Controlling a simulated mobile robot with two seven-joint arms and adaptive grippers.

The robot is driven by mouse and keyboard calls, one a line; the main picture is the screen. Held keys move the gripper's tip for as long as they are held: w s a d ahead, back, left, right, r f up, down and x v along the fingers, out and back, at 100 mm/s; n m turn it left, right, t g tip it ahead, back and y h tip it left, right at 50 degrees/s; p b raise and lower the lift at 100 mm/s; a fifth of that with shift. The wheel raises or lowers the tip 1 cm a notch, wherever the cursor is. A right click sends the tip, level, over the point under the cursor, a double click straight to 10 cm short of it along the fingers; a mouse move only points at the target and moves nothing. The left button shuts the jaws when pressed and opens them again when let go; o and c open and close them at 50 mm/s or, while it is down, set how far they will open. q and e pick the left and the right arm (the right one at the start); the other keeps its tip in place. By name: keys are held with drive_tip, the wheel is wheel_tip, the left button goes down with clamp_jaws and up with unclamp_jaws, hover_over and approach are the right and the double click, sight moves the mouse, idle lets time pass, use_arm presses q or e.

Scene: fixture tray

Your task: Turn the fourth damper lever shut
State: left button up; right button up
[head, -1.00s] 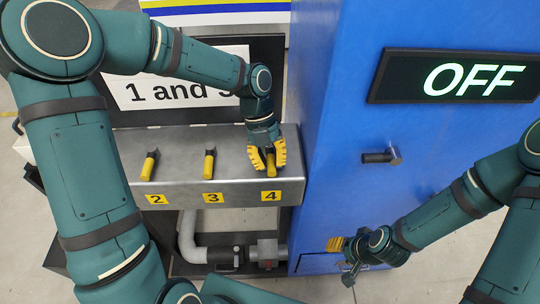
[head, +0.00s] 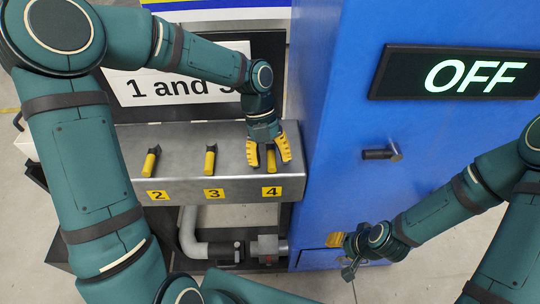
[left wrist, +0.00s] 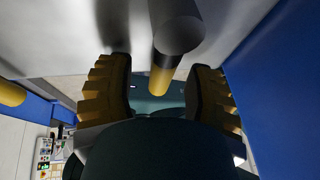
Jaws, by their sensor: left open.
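The fourth damper lever (head: 271,158) is a short rod with a yellow grip, above the yellow label 4 (head: 272,193) at the right end of the grey metal box (head: 225,185). My left gripper (head: 268,155) is open, with one yellow finger on each side of this lever. The left wrist view shows the lever (left wrist: 163,75) between the spread fingers (left wrist: 158,95), with visible gaps on both sides. My right gripper (head: 346,252) hangs low in front of the blue cabinet, away from the levers; its finger opening is unclear.
Lever 3 (head: 210,158) and lever 2 (head: 150,158) stand to the left on the same box. The blue cabinet (head: 340,100) rises close on the right, with a dark handle (head: 381,154) and a display reading OFF (head: 470,75). A partly covered sign (head: 170,85) stands behind.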

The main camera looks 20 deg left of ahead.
sight(270, 157)
use_arm(q)
wheel_tip(270, 157, up, 10)
idle(0.5)
idle(0.4)
